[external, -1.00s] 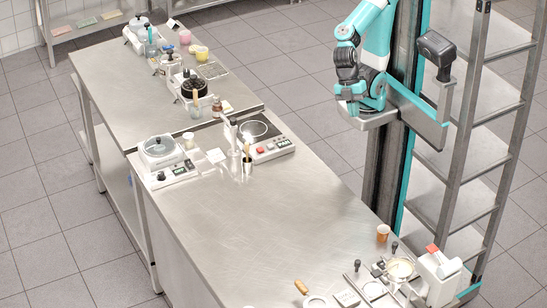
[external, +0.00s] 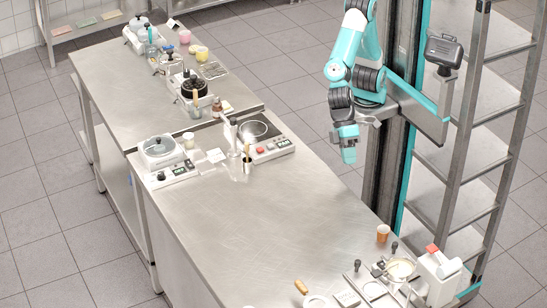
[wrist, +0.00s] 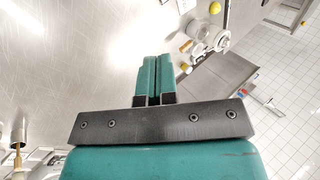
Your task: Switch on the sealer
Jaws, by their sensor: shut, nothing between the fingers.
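My gripper (external: 348,158) hangs at the right of the front steel table, pointing down beside its right edge. In the wrist view its two teal fingers (wrist: 153,78) are together, with nothing between them. I cannot tell for sure which device is the sealer.
A white appliance with a round glass-like vessel (external: 160,153) stands at the far left of the front table (external: 240,225). An orange cup (external: 383,232) stands near the right edge. The table's middle is clear. A tall metal rack (external: 480,140) stands at the right.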

